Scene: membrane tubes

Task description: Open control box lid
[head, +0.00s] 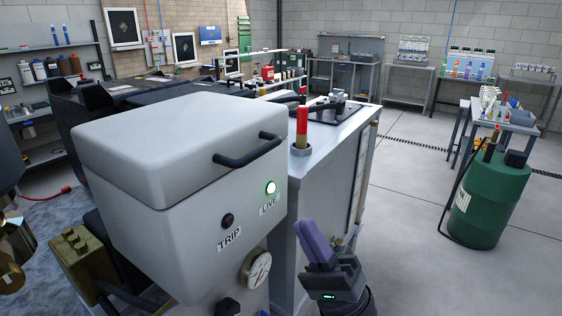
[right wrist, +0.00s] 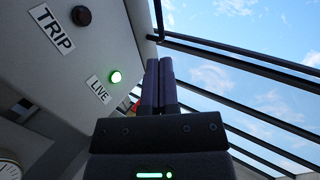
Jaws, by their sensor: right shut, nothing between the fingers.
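The control box (head: 190,250) is a pale grey housing, with its lid (head: 165,130) down on top. A dark bar handle (head: 250,150) sits on the lid's front edge. Below it the front carries a lit green LIVE lamp (head: 270,187) and a dark TRIP button (head: 228,220). My right gripper (head: 308,228), with purple fingers, is below and to the right of the handle, apart from it. Its fingers are together and empty, also in the right wrist view (right wrist: 160,85), pointing up beside the LIVE lamp (right wrist: 115,77). My left gripper is not in view.
A red and yellow beacon (head: 301,125) stands on the grey cabinet (head: 330,160) right behind the box. A round gauge (head: 257,270) is on the lower front. A green drum (head: 487,200) stands at the right. The floor between is open.

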